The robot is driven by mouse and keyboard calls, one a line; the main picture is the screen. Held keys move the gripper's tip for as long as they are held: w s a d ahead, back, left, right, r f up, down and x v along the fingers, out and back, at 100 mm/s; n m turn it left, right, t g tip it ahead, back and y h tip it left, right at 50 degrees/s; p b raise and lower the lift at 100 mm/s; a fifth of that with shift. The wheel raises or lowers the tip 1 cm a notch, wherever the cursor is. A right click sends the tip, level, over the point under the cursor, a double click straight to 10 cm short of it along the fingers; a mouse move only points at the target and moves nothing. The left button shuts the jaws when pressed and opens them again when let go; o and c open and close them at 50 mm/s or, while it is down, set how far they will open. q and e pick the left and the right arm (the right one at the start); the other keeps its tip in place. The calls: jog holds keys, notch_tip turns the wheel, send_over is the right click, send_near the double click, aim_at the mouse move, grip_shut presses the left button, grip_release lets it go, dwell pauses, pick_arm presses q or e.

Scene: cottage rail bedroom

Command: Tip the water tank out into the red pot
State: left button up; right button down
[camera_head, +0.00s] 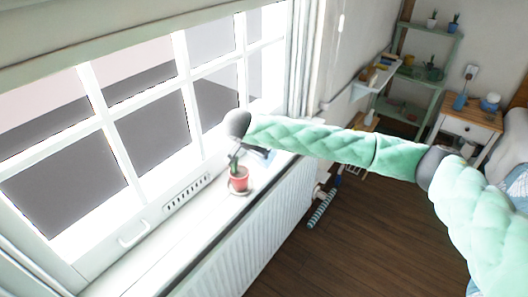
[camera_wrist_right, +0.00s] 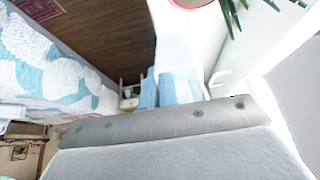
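The red pot (camera_head: 239,182) holds a green plant and stands upright on a pale saucer on the window sill. Its rim also shows at the top edge of the right wrist view (camera_wrist_right: 192,3). A pale blue, see-through water tank (camera_wrist_right: 178,88) is just beyond my right wrist in that view. My right gripper (camera_head: 254,150) hangs beside and slightly above the plant, with the tank's bluish side (camera_head: 266,155) at it, so it seems shut on the tank; its fingertips are not clear. No water shows falling. My left gripper is out of view.
The window (camera_head: 150,125) stands close behind the sill (camera_head: 165,240), with a handle and a vent along it. A white radiator (camera_head: 265,220) is below. The sill to the front left of the pot is clear. Shelves and a bedside table (camera_head: 468,125) are far right.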

jog(key=shift+s+a+t, duration=0.2)
jog(key=shift+s+t, duration=0.1)
jog(key=shift+t, duration=0.1)
jog(key=shift+h, duration=0.3)
jog(key=shift+s+a+f+t+h+b, duration=0.15)
jog(key=shift+s+a+t+h+b, duration=0.25)
jog(key=shift+s+t, duration=0.15)
jog(key=shift+s+a+t, duration=0.1)
jog(key=shift+t, duration=0.25)
jog(key=shift+s, duration=0.1)
